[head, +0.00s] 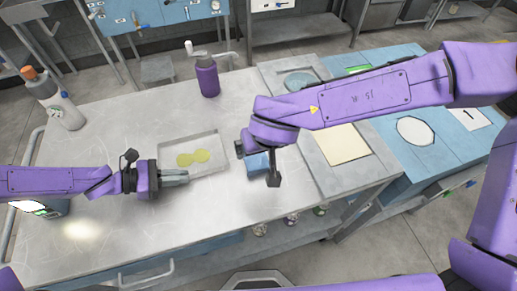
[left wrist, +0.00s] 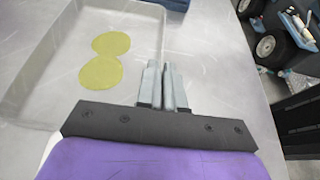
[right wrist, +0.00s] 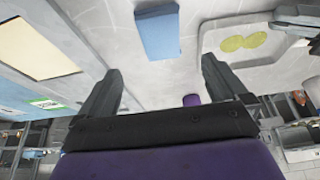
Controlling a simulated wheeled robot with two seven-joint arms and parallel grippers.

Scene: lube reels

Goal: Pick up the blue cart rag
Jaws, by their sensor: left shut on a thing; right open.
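The blue rag (head: 257,165) looks like a folded blue block on the bench, right of the clear tray (head: 211,172). My right arm partly covers it in the head view. In the right wrist view the rag (right wrist: 157,32) lies beyond the fingertips, apart from them. My right gripper (right wrist: 160,82) is open and empty; in the head view it (head: 273,180) points down beside the rag. My left gripper (head: 187,175) is shut at the tray's near edge. In the left wrist view its fingers (left wrist: 163,68) nearly meet at the tray's wall; the exact grip is hard to see.
Two yellow discs (head: 193,158) lie in the tray. A purple pump bottle (head: 207,78) stands behind, and a white bottle (head: 64,108) at the far left. Panels with a cream sheet (head: 338,145) border the right. The bench's near middle is clear.

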